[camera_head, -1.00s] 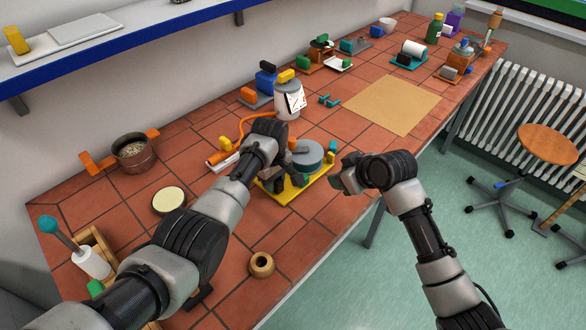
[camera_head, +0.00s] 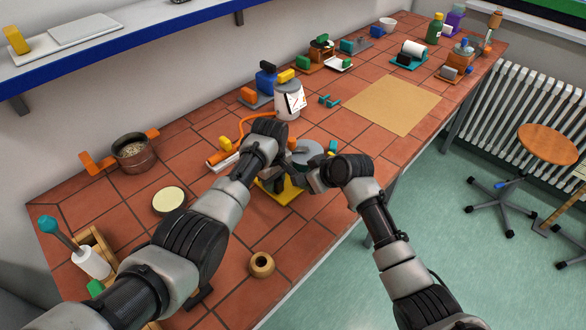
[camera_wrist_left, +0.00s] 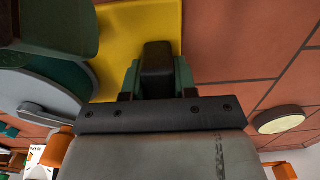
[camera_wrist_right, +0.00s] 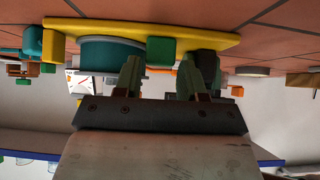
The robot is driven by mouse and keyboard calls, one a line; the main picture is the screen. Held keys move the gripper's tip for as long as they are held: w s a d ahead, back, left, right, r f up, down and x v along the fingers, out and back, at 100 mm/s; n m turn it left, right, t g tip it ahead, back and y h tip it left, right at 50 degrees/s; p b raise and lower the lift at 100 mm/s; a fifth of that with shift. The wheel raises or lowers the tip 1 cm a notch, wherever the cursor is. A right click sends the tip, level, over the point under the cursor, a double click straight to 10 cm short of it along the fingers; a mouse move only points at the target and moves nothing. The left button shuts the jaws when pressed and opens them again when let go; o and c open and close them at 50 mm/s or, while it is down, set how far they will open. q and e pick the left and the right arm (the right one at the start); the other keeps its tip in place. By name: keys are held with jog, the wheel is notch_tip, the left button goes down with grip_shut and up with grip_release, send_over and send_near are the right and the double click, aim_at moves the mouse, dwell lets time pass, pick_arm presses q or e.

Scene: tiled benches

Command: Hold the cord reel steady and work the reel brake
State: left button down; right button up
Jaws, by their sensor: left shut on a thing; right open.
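The cord reel is a grey-teal drum (camera_head: 308,152) on a yellow base plate (camera_head: 285,194); the drum also shows in the left wrist view (camera_wrist_left: 45,85) and right wrist view (camera_wrist_right: 110,53). My left gripper (camera_head: 273,182) is shut on a dark upright grip (camera_wrist_left: 157,65) beside the drum, over the plate. My right gripper (camera_head: 314,180) is open and empty at the reel's near right side. In the right wrist view, a small green block (camera_wrist_right: 161,51) on the plate edge lies beyond my open fingers (camera_wrist_right: 160,78), apart from them. I cannot tell which part is the brake.
An orange cord (camera_head: 243,128) runs behind my left gripper. A white canister (camera_head: 290,102) stands behind the reel. A pot (camera_head: 133,153), a round pale-topped disc (camera_head: 168,200) and a small brown jar (camera_head: 261,264) stand left and in front. The tan mat (camera_head: 392,105) is clear.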

jog(key=shift+x, duration=1.05)
